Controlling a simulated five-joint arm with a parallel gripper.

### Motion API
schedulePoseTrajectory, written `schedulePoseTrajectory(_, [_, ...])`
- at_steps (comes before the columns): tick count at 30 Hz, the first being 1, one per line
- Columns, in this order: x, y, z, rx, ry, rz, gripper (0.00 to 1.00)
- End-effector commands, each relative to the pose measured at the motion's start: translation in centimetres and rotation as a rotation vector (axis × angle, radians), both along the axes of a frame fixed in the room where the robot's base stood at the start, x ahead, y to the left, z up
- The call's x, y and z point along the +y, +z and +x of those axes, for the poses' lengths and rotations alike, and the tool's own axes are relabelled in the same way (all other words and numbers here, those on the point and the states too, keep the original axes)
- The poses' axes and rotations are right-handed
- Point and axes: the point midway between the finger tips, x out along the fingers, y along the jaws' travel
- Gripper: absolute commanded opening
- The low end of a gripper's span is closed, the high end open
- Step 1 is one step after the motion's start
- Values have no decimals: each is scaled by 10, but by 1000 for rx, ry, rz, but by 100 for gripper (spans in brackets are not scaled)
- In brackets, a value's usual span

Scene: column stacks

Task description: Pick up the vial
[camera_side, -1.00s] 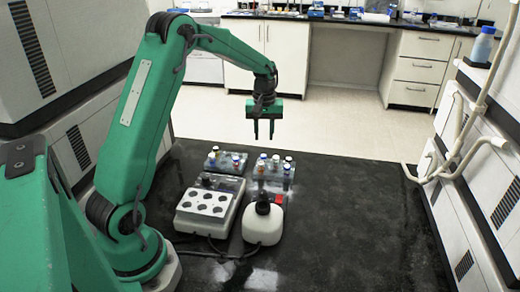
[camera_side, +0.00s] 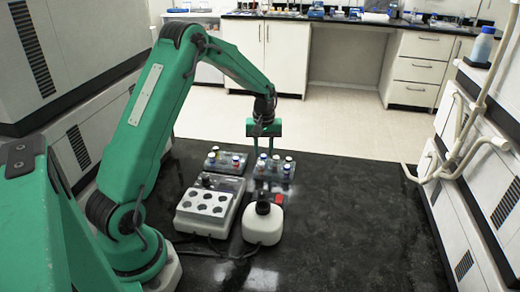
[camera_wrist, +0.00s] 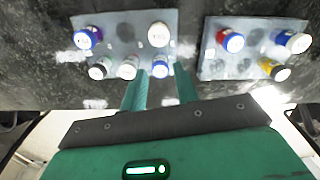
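My gripper (camera_side: 263,153) points straight down over the right-hand rack in the side view, its fingertips at the height of the vial caps. The vial stands in the grey rack (camera_wrist: 125,22). Close beside it are a white-capped vial (camera_wrist: 128,68) and another white-capped vial (camera_wrist: 159,35). Whether the fingers touch the blue-capped vial cannot be told. The lower parts of the vials are mostly hidden.
A second rack (camera_wrist: 255,58) holds red, blue and yellow vials; in the side view it stands left. A white block with round wells (camera_side: 207,203) and a white bottle with black cap (camera_side: 263,226) stand nearer the camera. The black bench (camera_side: 350,220) is clear on the right.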

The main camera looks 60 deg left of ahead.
Motion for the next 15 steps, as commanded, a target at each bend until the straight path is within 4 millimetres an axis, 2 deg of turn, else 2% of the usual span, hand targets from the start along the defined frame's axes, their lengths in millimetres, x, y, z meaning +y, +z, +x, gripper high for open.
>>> schedulePoseTrajectory(5, [0, -13, -1, 1, 0, 0, 30])
schedulePoseTrajectory(15, [0, -14, 0, 0, 0, 0, 30])
